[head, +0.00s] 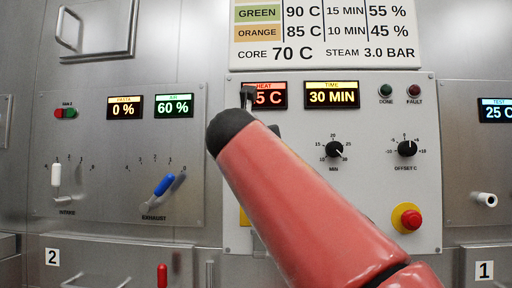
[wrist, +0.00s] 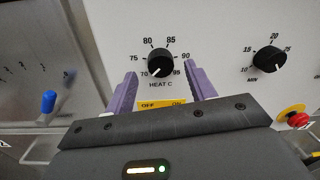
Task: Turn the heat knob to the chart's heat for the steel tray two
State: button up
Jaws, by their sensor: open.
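The heat knob (wrist: 161,63), black and round, sits on the white panel in the wrist view, inside a printed scale from 70 to 95. Its white mark points down-left, near 70. My gripper (wrist: 161,79) is open, with one purple finger on each side just below the knob; contact cannot be told. In the head view my red arm hides the knob. The heat display (head: 265,95) is partly covered and ends in "5 C". The chart (head: 325,33) shows green 90 C and orange 85 C. The steel tray is not clearly visible; a "2" label (head: 52,257) is at lower left.
The minute knob (head: 334,149) and offset knob (head: 407,149) are to the right, above a red stop button (head: 410,219). The time display (head: 332,95) reads 30 MIN. A blue exhaust lever (head: 164,185) is on the left panel. A yellow OFF/ON label (wrist: 162,105) lies below the heat knob.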

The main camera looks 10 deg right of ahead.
jog(key=shift+x, duration=1.25)
jog(key=c, duration=1)
jog(key=shift+m, duration=0.3)
